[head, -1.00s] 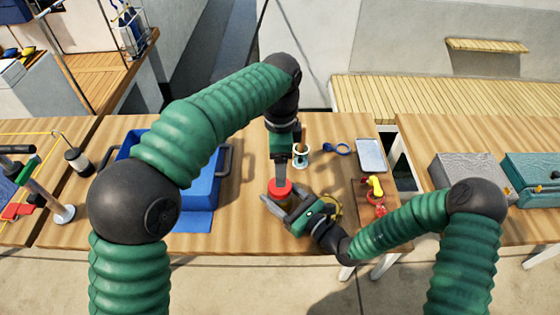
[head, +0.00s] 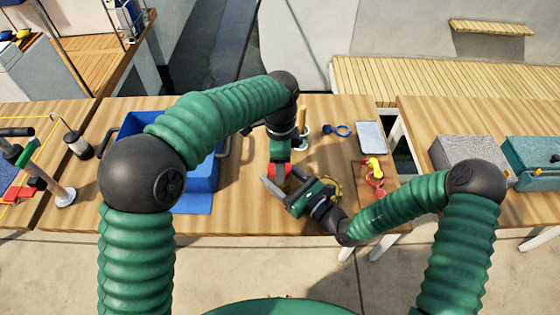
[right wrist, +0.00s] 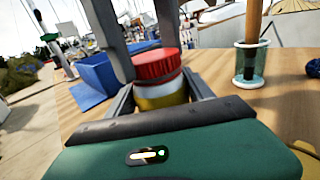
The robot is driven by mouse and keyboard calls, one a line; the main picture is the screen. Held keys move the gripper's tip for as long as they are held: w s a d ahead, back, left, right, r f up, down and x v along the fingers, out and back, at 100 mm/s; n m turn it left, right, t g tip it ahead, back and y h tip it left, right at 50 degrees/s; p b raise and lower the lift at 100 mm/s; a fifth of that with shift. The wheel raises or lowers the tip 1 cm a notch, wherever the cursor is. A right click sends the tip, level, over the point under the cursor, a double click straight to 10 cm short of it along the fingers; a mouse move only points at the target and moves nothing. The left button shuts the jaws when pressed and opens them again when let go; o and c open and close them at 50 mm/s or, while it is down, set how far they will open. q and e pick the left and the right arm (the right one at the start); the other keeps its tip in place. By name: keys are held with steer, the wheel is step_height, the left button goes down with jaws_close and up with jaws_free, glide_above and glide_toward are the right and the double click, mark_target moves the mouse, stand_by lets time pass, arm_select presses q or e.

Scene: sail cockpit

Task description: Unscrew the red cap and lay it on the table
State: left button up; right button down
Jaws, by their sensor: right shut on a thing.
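The red cap (right wrist: 156,64) sits upright on a jar (right wrist: 161,95) with a yellow body in the right wrist view. My left gripper (right wrist: 147,55) points straight down over the cap. Its two fingers stand apart around the cap; whether they touch it is hidden.
A blue bin (head: 203,190) stands to the left. A glass holder with a brush (right wrist: 251,60) stands close behind the jar.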

arm_select(q)
steer(key=c, duration=1)
arm_select(e)
steer(key=shift+f, duration=0.1)
arm_select(q)
steer(key=n, duration=0.5)
steer(key=shift+n, duration=0.3)
steer(key=n, duration=0.8)
steer(key=shift+r, duration=0.15)
steer(key=shift+r, duration=1)
steer(key=shift+r, duration=0.1)
